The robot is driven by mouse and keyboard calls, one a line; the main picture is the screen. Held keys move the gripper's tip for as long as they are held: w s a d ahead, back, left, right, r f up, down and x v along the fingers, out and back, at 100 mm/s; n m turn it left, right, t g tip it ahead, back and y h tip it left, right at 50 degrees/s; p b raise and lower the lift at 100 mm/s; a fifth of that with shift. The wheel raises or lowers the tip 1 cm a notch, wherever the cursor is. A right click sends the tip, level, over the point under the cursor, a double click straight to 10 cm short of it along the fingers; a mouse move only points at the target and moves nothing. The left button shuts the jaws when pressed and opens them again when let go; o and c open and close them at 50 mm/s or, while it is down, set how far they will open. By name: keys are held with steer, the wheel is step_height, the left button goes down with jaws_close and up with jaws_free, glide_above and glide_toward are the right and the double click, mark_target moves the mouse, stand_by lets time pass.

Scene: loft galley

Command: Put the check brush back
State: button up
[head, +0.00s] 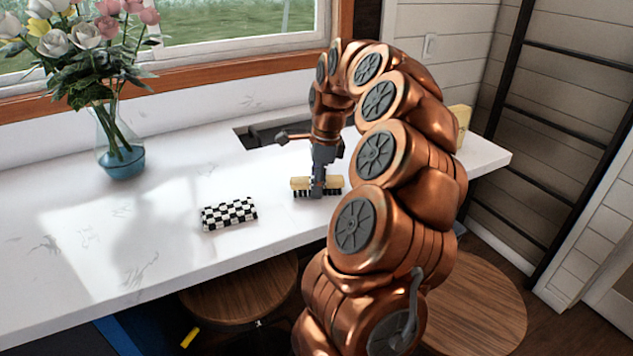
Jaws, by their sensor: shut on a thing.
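A brush (332,183) with a pale wooden back and dark bristles is at my gripper, just above or on the white counter; I cannot tell if the bristles touch. My gripper (318,187) points down and is shut on the middle of this brush. A flat black-and-white checkered piece (229,214) lies on the counter to the left of the brush and nearer the front edge, apart from it. No bristles show on the checkered piece. The far finger is mostly hidden.
A glass vase (121,155) of flowers stands at the left on the counter (165,230). A dark sink recess (262,134) is behind my gripper. A yellowish thing (461,117) is partly hidden behind my arm. Stools (240,287) stand below the front edge.

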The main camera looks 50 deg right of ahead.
steer(key=shift+f, duration=0.2)
steer(key=o, duration=1.1)
steer(key=shift+r, duration=0.3)
steer(key=shift+d+r, duration=0.2)
steer(key=shift+r, duration=0.2)
steer(key=r+b, duration=0.1)
steer(key=r, duration=0.4)
steer(key=r+b, duration=0.1)
steer(key=r, duration=0.2)
steer(key=shift+s+d+r+b, duration=0.15)
steer(key=shift+s+d+b, duration=0.15)
steer(key=shift+s+d, duration=0.1)
steer(key=r, duration=0.2)
steer(key=shift+s+d+r+p, duration=0.1)
steer(key=shift+s+r+p, duration=0.1)
steer(key=shift+r+p, duration=0.15)
